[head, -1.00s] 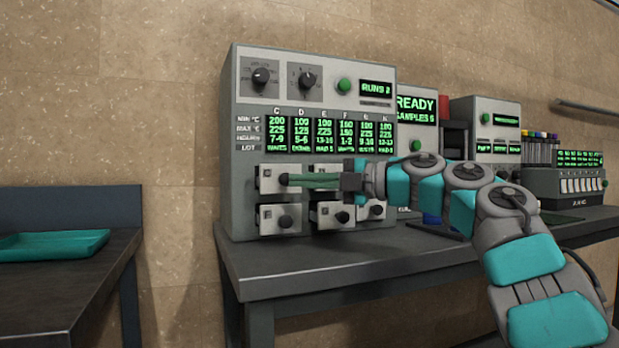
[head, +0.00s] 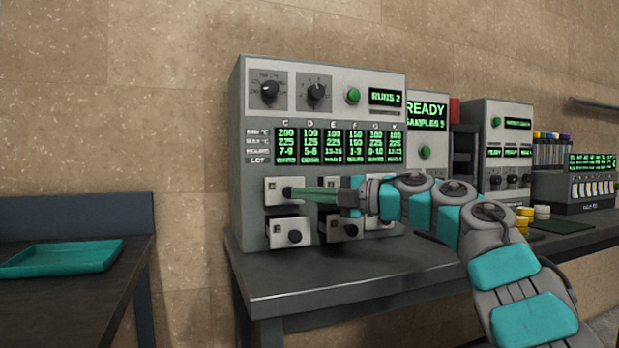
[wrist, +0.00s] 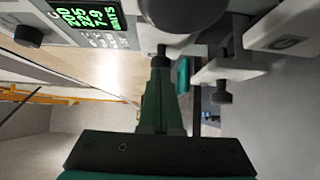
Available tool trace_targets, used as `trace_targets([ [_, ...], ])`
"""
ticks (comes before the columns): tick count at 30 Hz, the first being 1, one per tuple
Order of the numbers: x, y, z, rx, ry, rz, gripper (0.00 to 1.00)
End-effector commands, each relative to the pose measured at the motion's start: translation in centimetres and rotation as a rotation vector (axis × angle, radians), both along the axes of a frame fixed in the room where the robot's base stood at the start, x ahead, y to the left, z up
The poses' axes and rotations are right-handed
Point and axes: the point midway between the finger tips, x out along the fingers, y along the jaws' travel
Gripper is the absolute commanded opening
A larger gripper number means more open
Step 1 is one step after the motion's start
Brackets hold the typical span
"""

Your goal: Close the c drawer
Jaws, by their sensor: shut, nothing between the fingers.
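The c drawer (head: 274,192) is the upper left drawer under column C of the grey press cabinet (head: 253,120). Its front looks about flush with the panel, but any small gap is too small to tell. My gripper (head: 293,193) is shut and empty, coming in from the right with its green fingertips at the drawer's black knob. In the wrist view the closed fingers (wrist: 160,62) point at a dark knob (wrist: 161,50), touching or nearly touching it. My fingers and hand hide part of the upper drawer row.
A drawer marked G (wrist: 285,42) shows in the wrist view. The bench (head: 300,280) is clear in front. A teal tray (head: 60,257) lies on the left table.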

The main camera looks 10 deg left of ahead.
Motion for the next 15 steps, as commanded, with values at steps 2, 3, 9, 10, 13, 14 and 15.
trace_targets([
  [2,0.7,0.5,0.7,-0.001,0.003,0.002,0.00],
  [3,1.0,0.8,0.6,-0.001,0.002,0.003,0.00],
  [9,1.8,1.4,0.2,-0.001,-0.002,0.001,0.00],
  [10,1.8,1.4,0.2,-0.001,-0.002,0.000,0.00],
  [13,1.9,1.4,0.1,0.000,-0.003,-0.002,0.00],
  [14,1.9,1.4,0.1,0.001,-0.003,-0.002,0.00],
  [15,1.9,1.4,0.1,0.001,-0.003,-0.003,0.00],
])
